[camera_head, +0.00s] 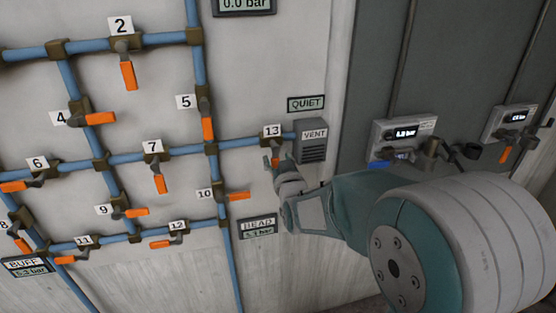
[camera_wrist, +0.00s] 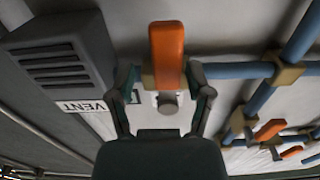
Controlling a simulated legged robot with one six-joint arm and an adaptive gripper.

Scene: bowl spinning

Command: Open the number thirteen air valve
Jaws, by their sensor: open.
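The number thirteen valve sits on the blue pipe just left of the vent box, below its "13" label (camera_head: 272,131). Its orange handle (camera_head: 275,162) hangs downward, across the horizontal pipe, partly hidden by my gripper (camera_head: 279,168). In the wrist view, which appears upside down, the orange handle (camera_wrist: 166,55) stands between the two fingers of my gripper (camera_wrist: 163,82). The fingers are open, one on each side of the handle and its grey hub (camera_wrist: 167,103). I cannot tell whether either finger touches it.
The grey vent box (camera_head: 311,141) is close on the right of the valve. Valve ten's orange handle (camera_head: 238,196) is to the lower left, and the "HEAD" gauge (camera_head: 258,227) is below. Blue pipes with several other orange-handled valves fill the left wall.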

